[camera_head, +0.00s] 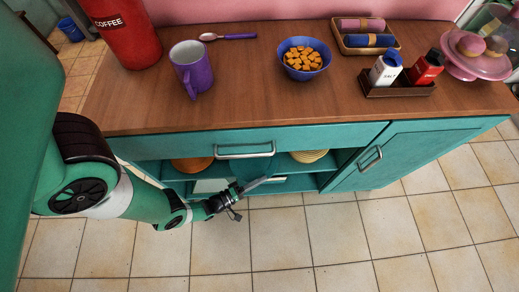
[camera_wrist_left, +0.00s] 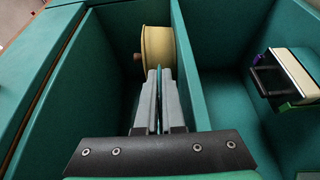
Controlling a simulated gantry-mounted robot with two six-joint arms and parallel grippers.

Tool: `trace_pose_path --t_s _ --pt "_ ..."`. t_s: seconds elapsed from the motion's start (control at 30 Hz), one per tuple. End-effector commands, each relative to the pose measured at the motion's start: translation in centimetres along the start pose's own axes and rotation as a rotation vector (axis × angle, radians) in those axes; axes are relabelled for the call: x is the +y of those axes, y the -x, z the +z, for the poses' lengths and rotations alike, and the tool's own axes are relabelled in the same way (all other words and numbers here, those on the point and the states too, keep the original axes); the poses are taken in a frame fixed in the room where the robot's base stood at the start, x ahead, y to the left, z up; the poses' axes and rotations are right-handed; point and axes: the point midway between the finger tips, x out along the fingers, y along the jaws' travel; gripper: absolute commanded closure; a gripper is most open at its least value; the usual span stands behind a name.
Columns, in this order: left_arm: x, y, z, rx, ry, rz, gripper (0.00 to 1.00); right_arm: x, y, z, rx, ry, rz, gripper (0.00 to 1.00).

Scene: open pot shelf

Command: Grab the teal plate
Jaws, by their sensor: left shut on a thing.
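My left gripper (camera_head: 258,184) reaches in from the left to the open shelf below the counter. In the left wrist view its two fingers (camera_wrist_left: 160,76) are close together, with a thin teal edge (camera_wrist_left: 159,95) between them. This edge looks like the teal plate, gripped edge-on; most of the plate is hidden by the fingers. The plate cannot be made out clearly in the head view. My right gripper is not in view.
A teal drawer front (camera_head: 244,142) and wooden counter (camera_head: 250,104) are above the shelf. An orange dish (camera_head: 192,164) sits on the shelf's left. A teal divider (camera_wrist_left: 196,70) stands right of the fingers. A purple mug (camera_head: 192,72) and blue bowl (camera_head: 303,68) stand on the counter.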

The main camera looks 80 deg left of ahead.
Motion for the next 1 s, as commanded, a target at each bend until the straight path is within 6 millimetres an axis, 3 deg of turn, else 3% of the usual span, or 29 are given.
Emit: trace_pose_path --t_s 0.03,0.43,0.77,1.0 --pt "1.8 0.0 0.0 0.0 -0.001 0.003 1.0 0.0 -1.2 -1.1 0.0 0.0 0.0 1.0" --pt "7.2 4.8 1.3 -0.006 0.0 0.002 1.0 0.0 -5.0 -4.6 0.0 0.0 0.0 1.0" --pt "7.7 7.0 1.6 0.006 -0.001 0.002 1.0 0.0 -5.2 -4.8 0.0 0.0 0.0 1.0" --pt "9.5 10.7 2.7 -0.002 0.0 0.0 1.0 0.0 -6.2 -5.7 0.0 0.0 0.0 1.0"
